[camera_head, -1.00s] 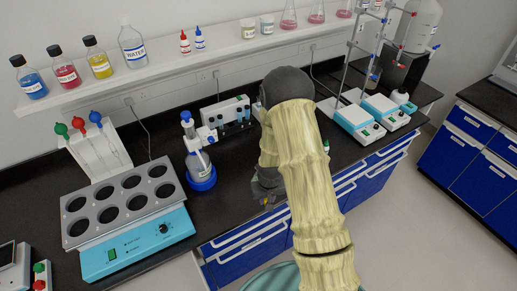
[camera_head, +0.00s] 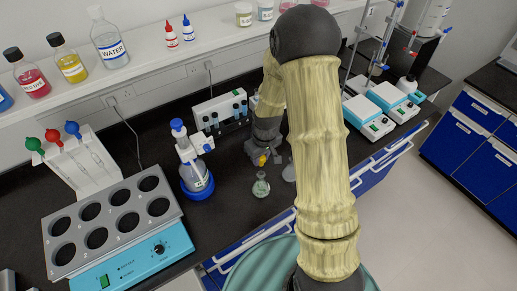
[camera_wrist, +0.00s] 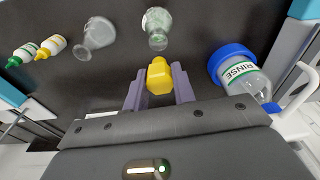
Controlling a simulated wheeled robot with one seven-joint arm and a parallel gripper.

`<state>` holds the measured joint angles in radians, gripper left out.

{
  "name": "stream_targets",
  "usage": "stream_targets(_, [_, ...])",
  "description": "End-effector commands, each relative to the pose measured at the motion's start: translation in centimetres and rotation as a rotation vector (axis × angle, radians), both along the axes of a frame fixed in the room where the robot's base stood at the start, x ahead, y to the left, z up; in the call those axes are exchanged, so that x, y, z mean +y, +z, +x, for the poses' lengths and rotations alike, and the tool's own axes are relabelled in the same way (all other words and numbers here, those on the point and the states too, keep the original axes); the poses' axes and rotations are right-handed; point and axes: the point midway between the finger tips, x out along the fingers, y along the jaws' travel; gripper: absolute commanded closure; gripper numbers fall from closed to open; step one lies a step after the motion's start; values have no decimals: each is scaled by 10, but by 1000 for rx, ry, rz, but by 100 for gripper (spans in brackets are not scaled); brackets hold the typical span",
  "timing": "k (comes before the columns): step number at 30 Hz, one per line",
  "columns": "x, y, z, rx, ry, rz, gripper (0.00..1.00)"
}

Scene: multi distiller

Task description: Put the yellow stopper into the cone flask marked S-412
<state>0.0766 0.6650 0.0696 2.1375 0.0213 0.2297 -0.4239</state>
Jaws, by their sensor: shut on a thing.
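My gripper (camera_wrist: 158,85) is shut on the yellow stopper (camera_wrist: 160,76), which sits between its two fingers in the wrist view. In the head view the stopper (camera_head: 262,160) shows as a small yellow spot at the end of my arm, above the bench. A cone flask with pale green contents (camera_head: 261,187) stands just in front of it; it also shows ahead of the stopper in the wrist view (camera_wrist: 158,30). A second, clear cone flask (camera_head: 289,173) stands to its right, partly hidden by my arm; the wrist view shows it too (camera_wrist: 97,36). No flask marking is readable.
A heating block (camera_head: 115,222) fills the left bench. A tube rack (camera_head: 221,112) stands behind.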

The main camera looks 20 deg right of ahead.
Motion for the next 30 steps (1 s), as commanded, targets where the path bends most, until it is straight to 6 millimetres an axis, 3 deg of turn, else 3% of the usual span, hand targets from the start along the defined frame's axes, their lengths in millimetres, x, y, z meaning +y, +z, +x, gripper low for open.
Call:
stream_targets(14, [0,-3,0,0,1,0,95])
stream_targets(30, [0,-44,0,1,1,0,95])
